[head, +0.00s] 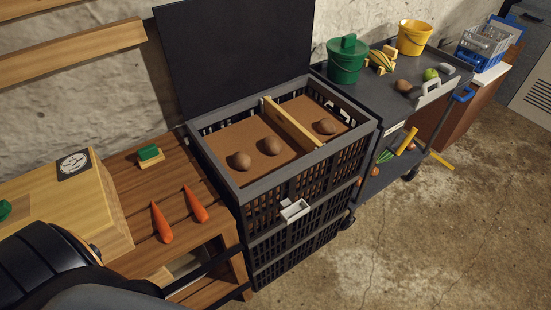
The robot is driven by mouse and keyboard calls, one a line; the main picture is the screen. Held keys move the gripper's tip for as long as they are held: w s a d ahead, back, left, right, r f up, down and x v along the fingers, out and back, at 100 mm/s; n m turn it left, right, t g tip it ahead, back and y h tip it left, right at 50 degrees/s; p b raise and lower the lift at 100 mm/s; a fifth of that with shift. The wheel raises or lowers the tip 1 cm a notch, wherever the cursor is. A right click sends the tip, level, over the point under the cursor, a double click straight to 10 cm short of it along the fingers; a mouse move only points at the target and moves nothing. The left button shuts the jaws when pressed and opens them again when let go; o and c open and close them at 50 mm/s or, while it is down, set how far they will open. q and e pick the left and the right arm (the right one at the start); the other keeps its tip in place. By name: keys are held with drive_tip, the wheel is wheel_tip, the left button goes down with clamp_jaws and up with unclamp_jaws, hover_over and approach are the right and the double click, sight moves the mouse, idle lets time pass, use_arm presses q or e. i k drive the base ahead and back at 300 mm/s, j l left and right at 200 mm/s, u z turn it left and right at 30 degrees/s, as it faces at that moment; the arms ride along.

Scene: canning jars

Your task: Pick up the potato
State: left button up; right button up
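Three brown, rounded potatoes lie on brown soil in the open dark crate (222,190). Two of them, the left potato (241,160) and the middle potato (272,146), are left of a wooden divider (293,124). The right potato (326,126) is alone on the other side. Another brown, potato-like object (403,86) lies on the dark cart (385,102) to the right. Part of my own arm fills the bottom left corner, well apart from the crate. Neither of my grippers shows in this view.
A wooden bench with two carrots (162,223) (195,204) and a green-topped brush (149,154) stands left of the crate. The crate's black lid (235,55) is raised behind it. A green bucket (346,62) and yellow bucket (413,38) stand right. Floor at lower right is clear.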

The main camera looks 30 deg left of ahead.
sight(401, 85)
drive_tip(key=u, duration=0.35)
drive_tip(key=i+l+u, duration=0.2)
drive_tip(key=u, duration=0.25)
drive_tip(key=i+l+u, duration=0.15)
drive_tip(key=l+u, duration=0.8)
drive_tip(key=i+j, duration=0.05)
